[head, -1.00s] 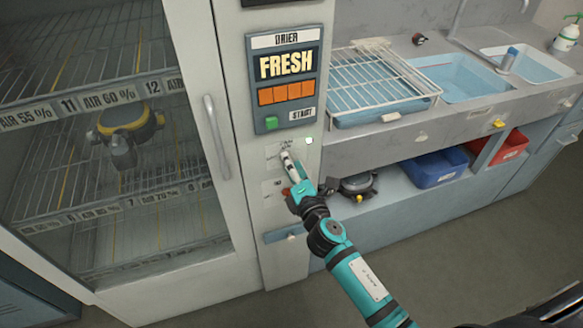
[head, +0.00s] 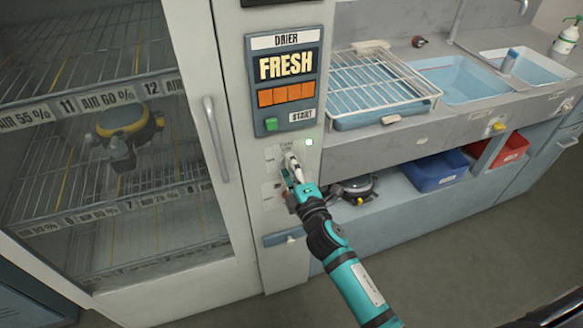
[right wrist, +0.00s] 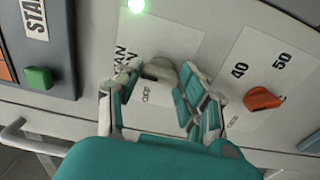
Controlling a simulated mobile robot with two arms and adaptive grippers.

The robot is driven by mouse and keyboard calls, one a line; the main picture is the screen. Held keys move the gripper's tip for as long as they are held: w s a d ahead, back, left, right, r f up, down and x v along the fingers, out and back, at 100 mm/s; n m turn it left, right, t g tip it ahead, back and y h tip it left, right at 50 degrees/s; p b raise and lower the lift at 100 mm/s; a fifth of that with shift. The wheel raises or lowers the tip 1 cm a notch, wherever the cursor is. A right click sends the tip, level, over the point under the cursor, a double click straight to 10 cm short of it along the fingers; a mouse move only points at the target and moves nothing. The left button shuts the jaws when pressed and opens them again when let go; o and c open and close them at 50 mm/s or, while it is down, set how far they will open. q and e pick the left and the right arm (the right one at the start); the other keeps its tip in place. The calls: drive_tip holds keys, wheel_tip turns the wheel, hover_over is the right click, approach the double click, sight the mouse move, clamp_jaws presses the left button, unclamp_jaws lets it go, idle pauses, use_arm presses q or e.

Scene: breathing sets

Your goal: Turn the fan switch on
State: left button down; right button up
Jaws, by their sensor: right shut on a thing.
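The fan switch (right wrist: 160,70) is a grey knob on a pale label plate with "OFF" printed beside it. It sits on the drier's front panel, below the green start button (head: 271,125). My right gripper (head: 289,160) is at this plate and hides most of the switch in the head view. In the right wrist view my right gripper (right wrist: 155,100) has its fingers on both sides of the knob, shut on it. A small lamp (head: 309,142) beside the plate glows green, also in the right wrist view (right wrist: 136,6). My left gripper is not in view.
An orange-red dial (right wrist: 262,99) with "40" and "50" marks sits close to the switch. The drier's glass door with a handle (head: 215,138) is at left. A counter with a wire rack (head: 375,80) and sinks is at right, with blue (head: 437,167) and red bins below.

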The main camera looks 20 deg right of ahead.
drive_tip(key=o, duration=1.2)
drive_tip(key=shift+c, duration=0.2)
drive_tip(key=s, duration=1.2)
drive_tip(key=shift+d, duration=0.2)
drive_tip(key=s+f+m+g, duration=0.3)
drive_tip(key=s+f, duration=0.1)
drive_tip(key=f, duration=0.7)
drive_tip(key=s+f+m+g, duration=0.2)
drive_tip(key=s+f+g, duration=0.1)
drive_tip(key=f, duration=0.9)
drive_tip(key=s+f+m+g, duration=0.3)
drive_tip(key=s+f, duration=0.1)
drive_tip(key=f, duration=0.7)
drive_tip(key=s+d+f+m+g, duration=0.3)
drive_tip(key=s+f, duration=0.6)
drive_tip(key=s, duration=0.5)
drive_tip(key=s+d+f+m+g, duration=0.3)
drive_tip(key=s+f, duration=0.6)
drive_tip(key=s, duration=0.5)
drive_tip(key=shift+f+m+g+h, duration=0.15)
drive_tip(key=shift+m+g+h, duration=0.15)
drive_tip(key=shift+m+g, duration=0.65)
